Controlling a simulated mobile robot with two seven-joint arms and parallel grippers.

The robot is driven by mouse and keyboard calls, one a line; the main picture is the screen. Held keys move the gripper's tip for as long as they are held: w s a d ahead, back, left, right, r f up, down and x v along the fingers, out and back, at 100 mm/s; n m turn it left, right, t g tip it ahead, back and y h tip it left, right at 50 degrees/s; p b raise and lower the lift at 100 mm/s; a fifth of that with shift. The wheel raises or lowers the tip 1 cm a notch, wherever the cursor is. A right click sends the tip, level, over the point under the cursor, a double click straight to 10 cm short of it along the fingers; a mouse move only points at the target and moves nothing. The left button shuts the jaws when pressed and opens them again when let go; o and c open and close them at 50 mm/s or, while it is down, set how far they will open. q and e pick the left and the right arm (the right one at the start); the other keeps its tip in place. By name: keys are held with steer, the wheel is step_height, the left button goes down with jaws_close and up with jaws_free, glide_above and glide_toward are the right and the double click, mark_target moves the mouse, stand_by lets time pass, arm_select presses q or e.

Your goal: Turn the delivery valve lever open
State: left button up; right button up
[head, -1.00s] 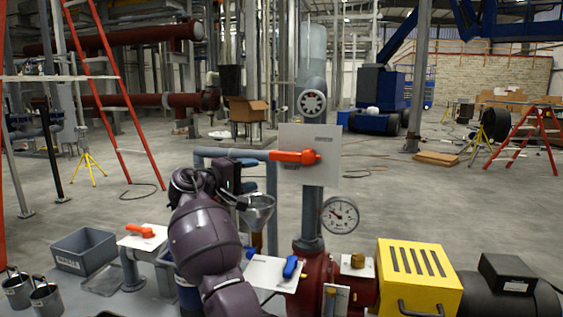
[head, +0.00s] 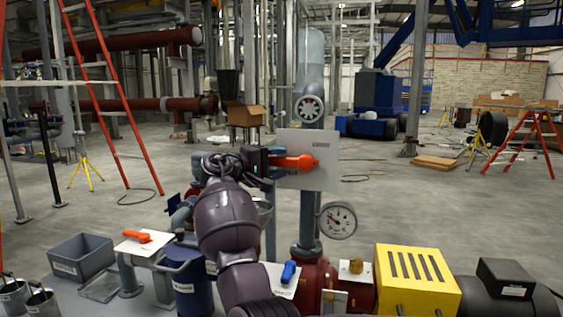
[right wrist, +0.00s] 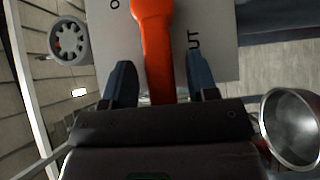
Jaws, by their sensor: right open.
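An orange lever (head: 295,162) lies roughly level across a white plate (head: 318,178) on the upright pipe. In the right wrist view the orange lever (right wrist: 154,45) shows against the plate, which bears partly visible lettering ending in "UT". My right gripper (right wrist: 160,80) is open, one blue finger on each side of the lever, with gaps on both sides. In the head view my right gripper (head: 268,165) is at the lever's left end, and its fingers are hard to make out. Whether it touches the lever cannot be told. My left gripper is not in view.
A metal funnel (right wrist: 292,127) is close on the right in the wrist view. A handwheel (head: 310,108) is above the plate.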

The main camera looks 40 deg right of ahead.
steer(key=shift+d, duration=0.55)
jaws_close()
